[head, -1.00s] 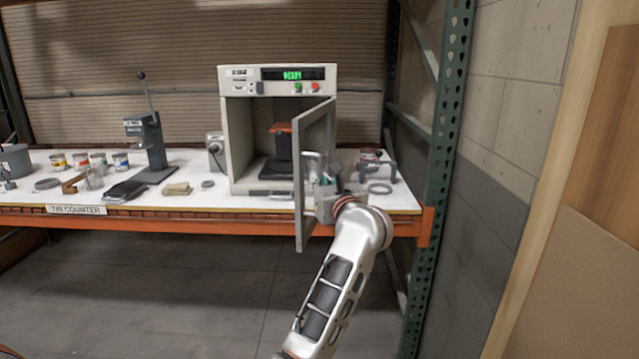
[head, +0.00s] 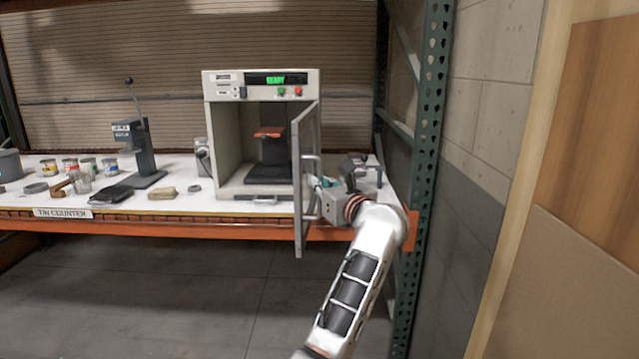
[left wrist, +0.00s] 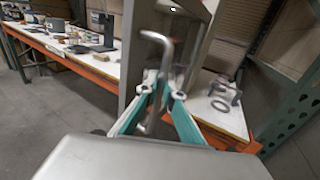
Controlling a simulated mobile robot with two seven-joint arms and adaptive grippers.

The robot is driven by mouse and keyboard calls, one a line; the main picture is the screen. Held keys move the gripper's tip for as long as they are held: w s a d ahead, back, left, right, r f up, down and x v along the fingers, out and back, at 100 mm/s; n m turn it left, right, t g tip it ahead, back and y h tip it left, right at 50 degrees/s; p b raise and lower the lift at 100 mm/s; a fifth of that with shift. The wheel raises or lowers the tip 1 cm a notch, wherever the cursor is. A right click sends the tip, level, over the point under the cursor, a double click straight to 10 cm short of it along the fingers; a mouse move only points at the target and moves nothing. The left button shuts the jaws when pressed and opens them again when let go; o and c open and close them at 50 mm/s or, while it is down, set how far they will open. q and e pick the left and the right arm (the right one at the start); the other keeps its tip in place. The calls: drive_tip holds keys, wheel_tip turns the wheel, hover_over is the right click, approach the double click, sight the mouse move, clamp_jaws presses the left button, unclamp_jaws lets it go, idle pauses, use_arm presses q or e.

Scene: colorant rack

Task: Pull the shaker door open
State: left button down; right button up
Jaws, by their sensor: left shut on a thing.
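The shaker (head: 222,140) is a pale box cabinet on the counter with a green lit display. Its door (head: 303,180) stands open, swung out past the counter's front edge and seen nearly edge-on. The door's bar handle (head: 318,164) is on its outer face. My left gripper (head: 322,190) is at the handle, right of the door. In the left wrist view, the teal fingers of my left gripper (left wrist: 157,97) are shut around the grey handle (left wrist: 163,42); the exact contact is partly hidden. My right gripper is not in view.
The white counter (head: 230,208) has an orange front beam. A lever press (head: 144,150) and several tins stand at left. A green rack post (head: 424,150) rises close to the right of my left arm. The floor in front is clear.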

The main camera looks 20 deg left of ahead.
use_arm(q)
drive_tip(key=shift+r, duration=0.1)
drive_tip(key=c, duration=2.2)
unclamp_jaws()
